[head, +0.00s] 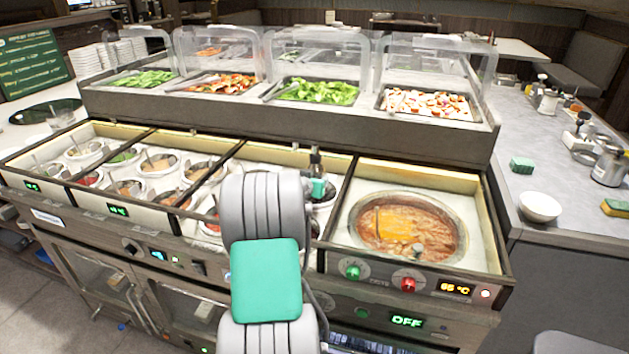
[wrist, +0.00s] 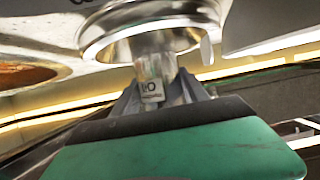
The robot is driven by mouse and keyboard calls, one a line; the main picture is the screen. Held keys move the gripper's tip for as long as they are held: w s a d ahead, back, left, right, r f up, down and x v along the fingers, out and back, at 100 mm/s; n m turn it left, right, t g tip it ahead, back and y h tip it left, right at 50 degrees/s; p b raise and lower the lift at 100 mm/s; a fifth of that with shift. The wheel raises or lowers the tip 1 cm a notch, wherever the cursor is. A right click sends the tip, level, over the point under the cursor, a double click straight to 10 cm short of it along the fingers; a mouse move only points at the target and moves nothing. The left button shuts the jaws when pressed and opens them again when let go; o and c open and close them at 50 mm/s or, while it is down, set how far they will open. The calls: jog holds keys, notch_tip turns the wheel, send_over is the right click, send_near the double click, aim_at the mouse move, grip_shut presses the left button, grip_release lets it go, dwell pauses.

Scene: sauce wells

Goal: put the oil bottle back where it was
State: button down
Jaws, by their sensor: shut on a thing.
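In the head view the bottle's dark top (head: 315,158) shows just past my arm, over the right end of the sauce wells, left of the soup well (head: 408,226). My arm hides the lower part of the bottle and most of the fingers. A round metal rim (wrist: 150,25) is close to the bottle in the wrist view. I cannot tell whether the bottle touches anything below.
Sauce pots (head: 130,187) with spoons fill the wells on the left. A raised salad bar (head: 290,118) with clear guards stands behind. The right counter (head: 520,190) holds a white bowl (head: 540,206), a green sponge (head: 522,165) and several bottles.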

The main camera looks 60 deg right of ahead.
jog(key=shift+f, duration=0.15)
jog(key=c, duration=0.6)
grip_release()
jog(key=v, duration=0.7)
jog(key=shift+a+r, duration=0.2)
jog(key=shift+r, duration=0.1)
